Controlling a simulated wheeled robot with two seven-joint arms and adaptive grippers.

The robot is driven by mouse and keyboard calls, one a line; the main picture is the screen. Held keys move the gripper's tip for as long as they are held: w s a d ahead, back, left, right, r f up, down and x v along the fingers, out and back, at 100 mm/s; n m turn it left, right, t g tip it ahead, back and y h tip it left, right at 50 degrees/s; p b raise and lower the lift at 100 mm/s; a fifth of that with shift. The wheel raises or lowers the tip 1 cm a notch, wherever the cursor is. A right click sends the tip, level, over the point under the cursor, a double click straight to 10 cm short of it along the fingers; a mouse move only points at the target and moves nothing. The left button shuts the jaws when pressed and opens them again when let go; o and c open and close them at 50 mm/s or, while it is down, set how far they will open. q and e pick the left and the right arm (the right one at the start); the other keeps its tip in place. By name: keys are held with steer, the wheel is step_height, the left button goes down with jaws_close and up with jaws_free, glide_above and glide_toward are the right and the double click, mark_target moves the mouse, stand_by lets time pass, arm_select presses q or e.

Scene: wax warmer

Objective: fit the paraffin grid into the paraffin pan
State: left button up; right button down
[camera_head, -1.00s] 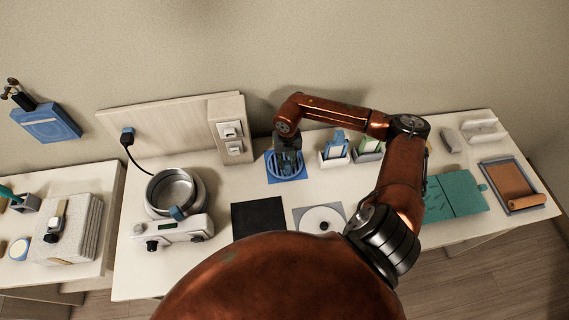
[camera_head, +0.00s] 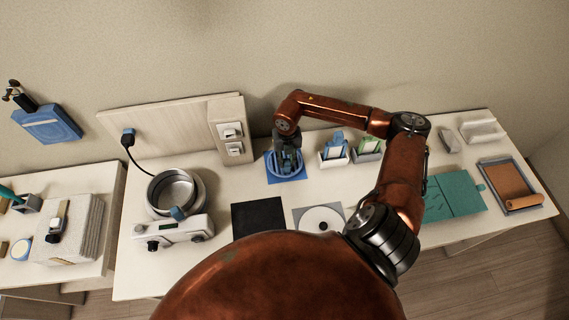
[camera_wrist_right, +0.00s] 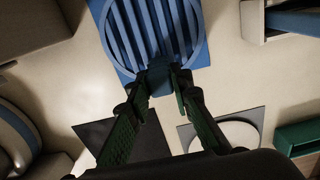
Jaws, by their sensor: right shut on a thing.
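The paraffin grid is a round blue slatted disc (camera_wrist_right: 150,28) with a small tab, seen in the right wrist view over a blue square mat (camera_wrist_right: 202,53). In the head view the grid (camera_head: 270,163) is partly hidden by my right gripper (camera_head: 288,162). The gripper's fingertips (camera_wrist_right: 161,80) are shut on the grid's tab. I cannot tell whether the grid touches the mat. The paraffin pan (camera_head: 174,186) is a round metal pan in the white warmer at the left of the table, open on top and empty-looking. My left gripper is not in view.
A black square mat (camera_head: 258,216) and a grey plate with a white disc (camera_head: 319,219) lie in front of the grid. A wooden outlet post (camera_head: 226,121) stands between warmer and grid, at the back. Small holders (camera_head: 334,158) stand right of the grid.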

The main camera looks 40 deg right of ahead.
steer(key=shift+r+p, duration=0.5)
steer(key=shift+r, duration=0.75)
